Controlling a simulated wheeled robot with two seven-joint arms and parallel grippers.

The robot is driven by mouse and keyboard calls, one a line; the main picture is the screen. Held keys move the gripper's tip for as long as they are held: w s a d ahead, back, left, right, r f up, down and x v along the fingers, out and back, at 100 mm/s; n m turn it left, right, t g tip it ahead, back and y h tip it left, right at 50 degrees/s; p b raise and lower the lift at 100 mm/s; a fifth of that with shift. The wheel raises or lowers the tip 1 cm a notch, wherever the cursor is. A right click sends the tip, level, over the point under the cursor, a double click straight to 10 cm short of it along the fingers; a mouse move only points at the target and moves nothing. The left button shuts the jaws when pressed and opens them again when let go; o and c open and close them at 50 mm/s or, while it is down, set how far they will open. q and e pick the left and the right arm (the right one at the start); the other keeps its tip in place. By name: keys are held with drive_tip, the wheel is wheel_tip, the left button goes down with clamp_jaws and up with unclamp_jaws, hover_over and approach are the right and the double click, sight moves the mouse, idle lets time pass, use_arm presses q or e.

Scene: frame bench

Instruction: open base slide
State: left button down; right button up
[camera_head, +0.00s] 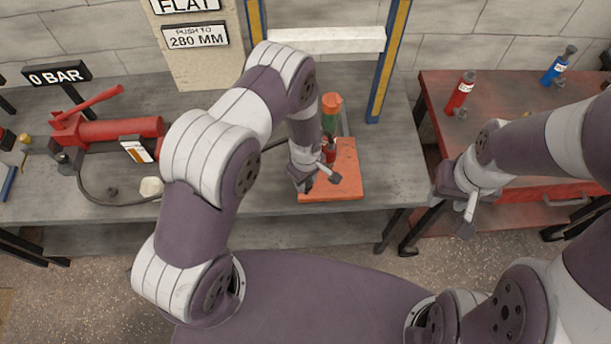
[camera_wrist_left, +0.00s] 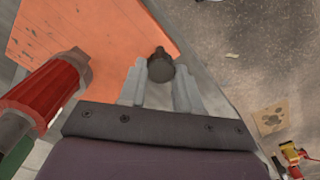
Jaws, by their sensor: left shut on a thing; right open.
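An orange base plate (camera_head: 345,185) lies on the grey bench between the posts of the frame. In the left wrist view the orange plate (camera_wrist_left: 95,45) has a black knob (camera_wrist_left: 160,67) at its edge. My left gripper (camera_head: 318,180) is at the plate's front. In the wrist view its two fingers (camera_wrist_left: 160,92) are closed about the knob. A red cylinder (camera_head: 329,148) stands over the plate, partly hidden by my left arm; it shows large at the left in the wrist view (camera_wrist_left: 45,95). My right gripper (camera_head: 466,212) is open and empty, before the right-hand red bench.
A frame with blue-yellow posts (camera_head: 390,60) and a white crossbar (camera_head: 325,40) stands behind the plate. A red hand pump (camera_head: 120,130) and a 0 BAR sign (camera_head: 57,75) are at left.

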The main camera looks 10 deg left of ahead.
use_arm(q)
drive_tip(key=shift+s+d, duration=0.1)
drive_tip(key=shift+s, duration=0.15)
drive_tip(key=c, duration=0.8)
unclamp_jaws()
wheel_tip(320, 180, up, 13)
drive_tip(key=shift+f+b, duration=0.1)
drive_tip(key=shift+b, duration=1)
